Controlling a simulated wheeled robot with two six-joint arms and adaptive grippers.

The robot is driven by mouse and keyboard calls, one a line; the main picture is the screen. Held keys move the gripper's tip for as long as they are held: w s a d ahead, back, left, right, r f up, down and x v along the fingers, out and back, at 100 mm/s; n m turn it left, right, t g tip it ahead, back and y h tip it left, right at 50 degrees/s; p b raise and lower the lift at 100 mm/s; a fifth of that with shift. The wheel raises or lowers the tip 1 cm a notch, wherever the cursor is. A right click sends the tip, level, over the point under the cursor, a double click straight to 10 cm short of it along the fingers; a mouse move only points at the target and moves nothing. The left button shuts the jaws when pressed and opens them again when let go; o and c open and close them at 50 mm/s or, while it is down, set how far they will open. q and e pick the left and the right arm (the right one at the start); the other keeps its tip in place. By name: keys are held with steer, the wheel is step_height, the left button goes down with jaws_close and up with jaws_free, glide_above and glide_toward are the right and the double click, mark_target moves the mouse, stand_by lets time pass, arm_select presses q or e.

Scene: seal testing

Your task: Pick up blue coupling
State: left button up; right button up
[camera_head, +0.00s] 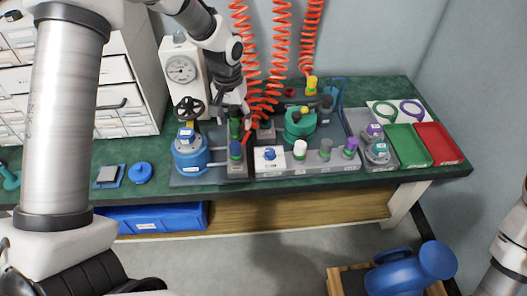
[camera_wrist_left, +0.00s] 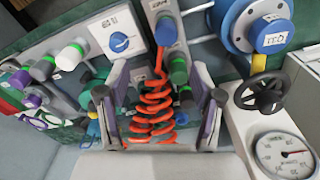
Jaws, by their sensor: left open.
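A blue-topped coupling (camera_head: 235,149) stands upright at the front of a dark holder left of the grey block. In the left wrist view the blue coupling (camera_wrist_left: 166,31) shows beyond my fingertips. A green-banded coupling (camera_head: 234,129) stands just behind it; it also shows in the left wrist view (camera_wrist_left: 178,72), nearer my fingers. My left gripper (camera_head: 235,106) is above and behind the couplings, pointing down. In the left wrist view its fingers (camera_wrist_left: 160,88) are spread apart, with an orange coiled hose showing between them. The fingertips are partly hidden in the head view.
Orange coiled hoses (camera_head: 265,60) hang close to my left gripper. A blue valve body (camera_head: 189,155) is to the left, beside a gauge stand (camera_head: 181,72) with a handwheel. White, grey and purple couplings (camera_head: 326,149) stand to the right. Green and red trays (camera_head: 437,143) lie at the far right.

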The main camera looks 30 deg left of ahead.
arm_select(q)
glide_above(235, 145)
steer(key=f, duration=0.5)
steer(key=shift+a, duration=0.4)
steer(key=f, duration=0.4)
steer(key=f+b, duration=0.1)
steer(key=f, duration=0.1)
steer(key=shift+w+d+f, duration=0.15)
steer(key=shift+d+f, duration=0.15)
steer(key=shift+r, duration=0.15)
steer(key=c, duration=0.3)
jaws_close()
